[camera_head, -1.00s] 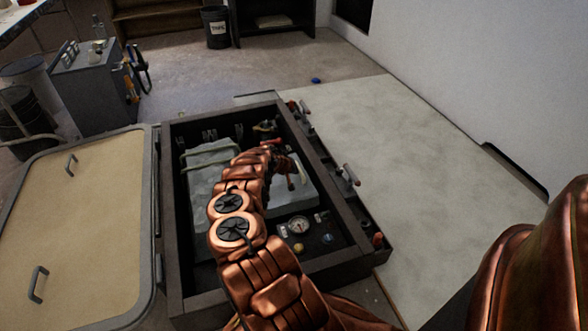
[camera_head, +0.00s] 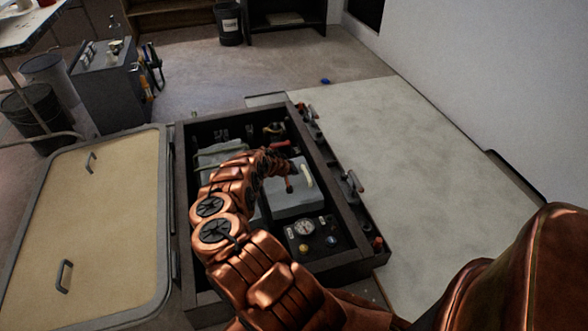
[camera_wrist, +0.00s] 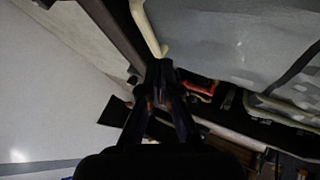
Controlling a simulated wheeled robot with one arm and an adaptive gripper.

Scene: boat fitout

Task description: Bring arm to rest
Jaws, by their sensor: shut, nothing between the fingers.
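My copper-coloured arm reaches from the bottom of the head view over an open dark hatch box (camera_head: 335,215). My gripper (camera_wrist: 161,70) shows in the wrist view as two dark fingers drawn together, with nothing seen between them. In the head view my gripper (camera_head: 288,188) is small, over the light grey box inside the hatch (camera_head: 290,205). A pale curved handle (camera_wrist: 148,28) lies close to the fingertips in the wrist view. I cannot tell whether they touch.
The beige hatch lid (camera_head: 85,225) lies open on the left. Levers (camera_head: 352,182) line the box's right edge. A gauge panel (camera_head: 312,236) sits inside. A pale floor panel (camera_head: 400,150) is clear on the right, beside a white wall (camera_head: 480,70).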

